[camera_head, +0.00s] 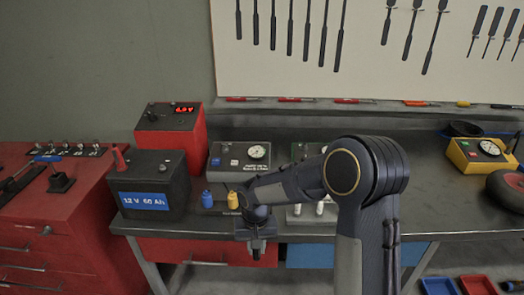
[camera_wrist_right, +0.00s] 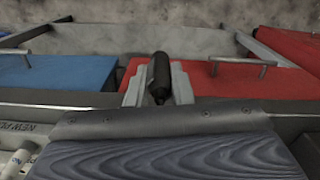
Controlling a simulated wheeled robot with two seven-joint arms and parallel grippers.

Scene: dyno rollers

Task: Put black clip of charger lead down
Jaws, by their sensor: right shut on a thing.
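My right gripper (camera_head: 257,246) hangs just off the front edge of the bench, in front of the drawers. In the right wrist view its grey fingers (camera_wrist_right: 158,88) are shut on a black clip (camera_wrist_right: 160,72). The clip is a small dark cylinder there, and its lead cannot be made out. The black battery (camera_head: 150,183), with a blue "12 V 60 Ah" label, stands on the bench to the left of the gripper. A red clip (camera_head: 119,157) sits at the battery's left top. The red charger (camera_head: 171,126) with a lit display stands behind it. My left gripper is not in view.
Blue (camera_head: 207,199) and yellow (camera_head: 233,201) small items stand near the gripper. A grey gauge box (camera_head: 239,158) is behind them. A red tool cabinet (camera_head: 40,225) stands at left.

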